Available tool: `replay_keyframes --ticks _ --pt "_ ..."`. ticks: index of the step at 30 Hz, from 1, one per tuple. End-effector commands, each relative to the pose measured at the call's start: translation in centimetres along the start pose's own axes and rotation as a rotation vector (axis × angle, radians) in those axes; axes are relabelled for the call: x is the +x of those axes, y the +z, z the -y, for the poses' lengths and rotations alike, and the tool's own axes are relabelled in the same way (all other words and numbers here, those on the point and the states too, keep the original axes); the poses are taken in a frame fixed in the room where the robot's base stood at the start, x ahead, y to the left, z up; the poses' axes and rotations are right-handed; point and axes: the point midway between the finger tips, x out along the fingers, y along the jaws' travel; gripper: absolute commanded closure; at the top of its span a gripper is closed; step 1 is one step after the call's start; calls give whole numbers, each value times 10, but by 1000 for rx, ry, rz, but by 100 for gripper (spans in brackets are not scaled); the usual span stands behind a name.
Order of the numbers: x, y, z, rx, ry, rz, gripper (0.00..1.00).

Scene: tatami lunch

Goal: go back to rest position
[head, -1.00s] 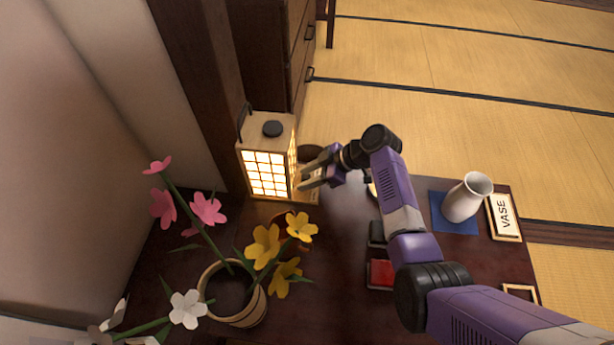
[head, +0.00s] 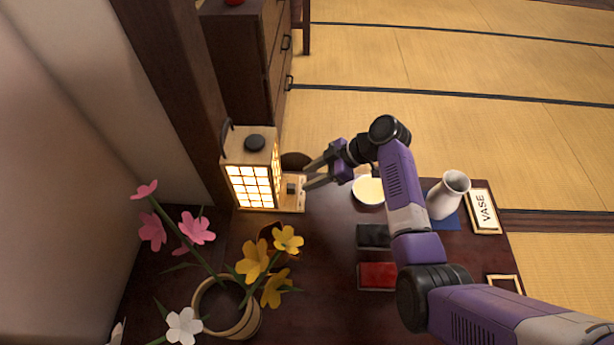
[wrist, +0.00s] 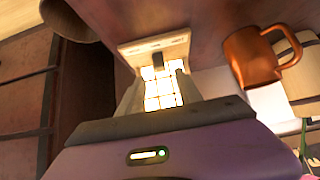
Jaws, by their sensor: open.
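My gripper (head: 312,177) is open and empty in the head view, just right of the glowing paper lantern (head: 250,186) on the dark table. In the wrist view, my gripper (wrist: 158,92) has its two fingers spread, with the lit lantern panes (wrist: 162,90) showing between them. A small wooden plate with a dark knob (head: 291,190) sits at the lantern's right side, close to the fingertips. I cannot tell whether the fingers touch it.
Yellow, pink and white flowers stand around a wooden pot (head: 232,318) at front left. A white vase (head: 448,195), a VASE sign (head: 483,211), a white bowl (head: 369,190) and a red block (head: 377,276) are on the table. A copper mug (wrist: 252,56) shows in the wrist view.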

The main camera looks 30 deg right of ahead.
Motion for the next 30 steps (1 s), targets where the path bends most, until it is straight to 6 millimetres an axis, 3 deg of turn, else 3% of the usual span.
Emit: replay_keyframes --ticks 14,17,21,24,27,30 --pt "0 0 0 14 0 0 58" --pt "0 -1 -11 81 44 -5 58" --pt "-19 -9 -61 213 256 -19 58" --pt "-35 -4 -83 308 429 -39 58" --pt "-49 7 -86 389 586 -70 58" --pt "-60 17 -77 448 717 -112 58"
